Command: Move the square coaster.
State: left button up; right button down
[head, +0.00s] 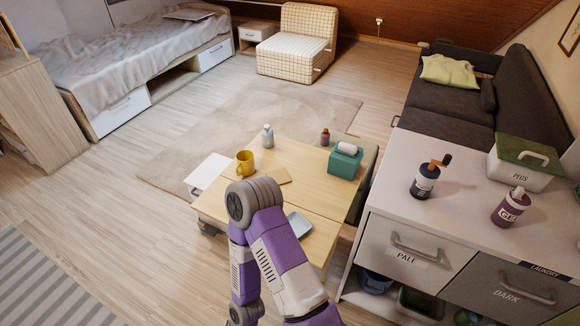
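A flat tan piece that looks like the square coaster (279,176) lies on the light wooden table (305,187), right of the yellow mug (245,163). It is close in colour to the tabletop. One of my purple and white arms rises from the bottom of the head view, and its grey joint covers the table just in front of the coaster. Neither of my grippers can be made out in this view.
On the table are a grey bottle (268,136), a small brown bottle (325,138), a green tissue box (345,160) and a blue-grey tray (298,225), partly behind my arm. A white drawer cabinet (385,205) stands close on the right. Open floor lies to the left.

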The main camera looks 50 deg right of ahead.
aim_at(281, 176)
jog(key=z, duration=0.8)
jog(key=i, duration=0.4)
jog(key=z, duration=0.05)
